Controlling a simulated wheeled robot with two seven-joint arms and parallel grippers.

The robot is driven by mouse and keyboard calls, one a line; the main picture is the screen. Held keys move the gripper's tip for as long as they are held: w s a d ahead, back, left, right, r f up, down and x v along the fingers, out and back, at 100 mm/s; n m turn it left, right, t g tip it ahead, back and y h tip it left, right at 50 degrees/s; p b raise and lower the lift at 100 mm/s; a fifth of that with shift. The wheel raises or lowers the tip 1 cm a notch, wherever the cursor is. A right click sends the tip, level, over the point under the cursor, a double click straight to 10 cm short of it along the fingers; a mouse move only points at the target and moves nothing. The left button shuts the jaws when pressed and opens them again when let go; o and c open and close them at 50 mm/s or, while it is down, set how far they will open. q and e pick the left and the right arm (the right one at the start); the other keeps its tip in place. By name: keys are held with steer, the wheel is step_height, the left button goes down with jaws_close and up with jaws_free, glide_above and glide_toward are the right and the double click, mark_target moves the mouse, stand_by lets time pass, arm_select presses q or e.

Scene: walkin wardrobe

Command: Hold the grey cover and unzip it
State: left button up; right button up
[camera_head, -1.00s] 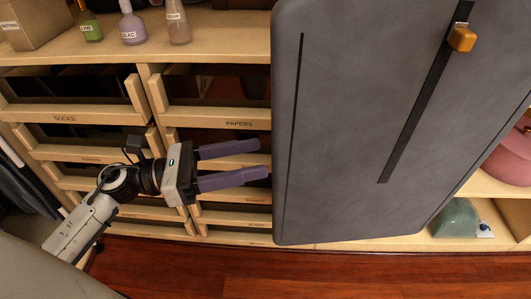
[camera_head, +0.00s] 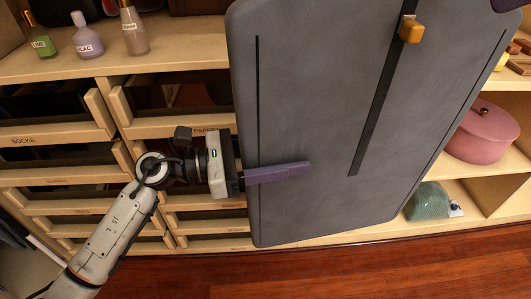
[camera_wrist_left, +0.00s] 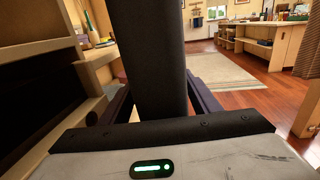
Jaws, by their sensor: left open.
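The grey cover (camera_head: 320,120) hangs as a flat panel in the middle of the head view. Its orange zip pull (camera_head: 411,31) sits near the top of a dark zip line (camera_head: 372,122). My left gripper (camera_head: 300,168) is open at the cover's lower left edge. One purple finger lies across the front face; the other is hidden behind the cover. In the left wrist view the cover (camera_wrist_left: 150,60) stands edge-on between the two fingers, with no clear grip on it. A purple tip at the top right corner looks like part of my right gripper (camera_head: 508,4); its jaws are cut off.
Wooden shelves and drawers (camera_head: 60,133) stand behind the cover on the left. Bottles (camera_head: 88,38) stand on the shelf above. A pink pot (camera_head: 483,135) and a green object (camera_head: 429,203) sit on shelves at right. The red wood floor (camera_head: 330,270) below is clear.

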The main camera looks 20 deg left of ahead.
arm_select(q)
steer(key=shift+w+d, duration=0.15)
steer(key=shift+d, duration=0.2)
jaws_close()
stand_by(0.9)
